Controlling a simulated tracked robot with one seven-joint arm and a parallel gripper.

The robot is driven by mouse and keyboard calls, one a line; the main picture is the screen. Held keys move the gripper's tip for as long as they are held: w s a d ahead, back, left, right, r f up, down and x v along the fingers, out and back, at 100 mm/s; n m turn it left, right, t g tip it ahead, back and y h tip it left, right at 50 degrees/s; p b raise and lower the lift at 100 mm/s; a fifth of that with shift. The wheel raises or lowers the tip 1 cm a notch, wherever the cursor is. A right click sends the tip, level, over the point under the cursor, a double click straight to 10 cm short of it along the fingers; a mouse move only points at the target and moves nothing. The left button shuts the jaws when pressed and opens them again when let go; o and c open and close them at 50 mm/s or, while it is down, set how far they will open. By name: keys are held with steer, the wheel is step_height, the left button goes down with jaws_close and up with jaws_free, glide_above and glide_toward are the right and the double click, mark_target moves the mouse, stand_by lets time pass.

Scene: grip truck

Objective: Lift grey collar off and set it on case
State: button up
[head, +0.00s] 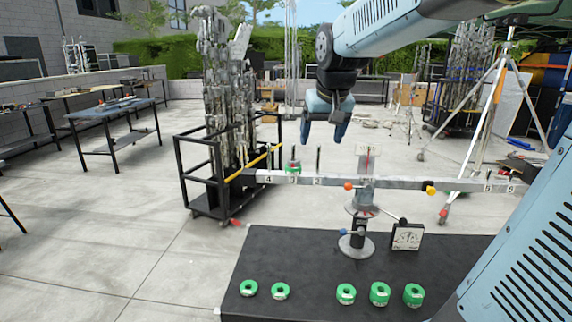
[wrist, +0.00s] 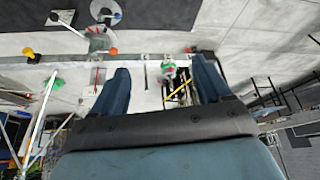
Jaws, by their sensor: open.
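A small stack of collars (head: 294,168) sits on a peg near the left end of the pale beam (head: 400,183). Green and red show on it, with a greyish top; the grey collar cannot be clearly told apart at this size. The stack also shows in the wrist view (wrist: 168,70), between the fingers in the picture. My gripper (head: 323,130) is open and empty, above the beam and right of the stack in the head view, touching nothing. It also frames the wrist view (wrist: 160,68). The black case (head: 310,245) is below, in front of the beam.
Several green rings (head: 346,293) lie along the case's front. A round-based stand (head: 357,246) carries the beam, with a small dial box (head: 407,236) beside it. A black cart of metal stands (head: 215,190) is behind the beam's left end.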

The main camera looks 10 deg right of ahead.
steer(key=w, duration=0.8)
steer(key=w+f, duration=0.1)
steer(key=w, duration=0.3)
steer(key=shift+d, duration=0.2)
steer(key=m, duration=0.1)
glide_toward(294, 160)
steer(key=shift+g, duration=0.3)
steer(key=x, duration=0.9)
steer(key=shift+w+r, duration=0.1)
steer(key=shift+w, duration=0.2)
steer(key=shift+c, duration=0.3)
steer(key=shift+a, duration=0.1)
steer(key=c, duration=1.3)
steer(key=shift+r, duration=0.1)
steer(key=shift+r, duration=11.7)
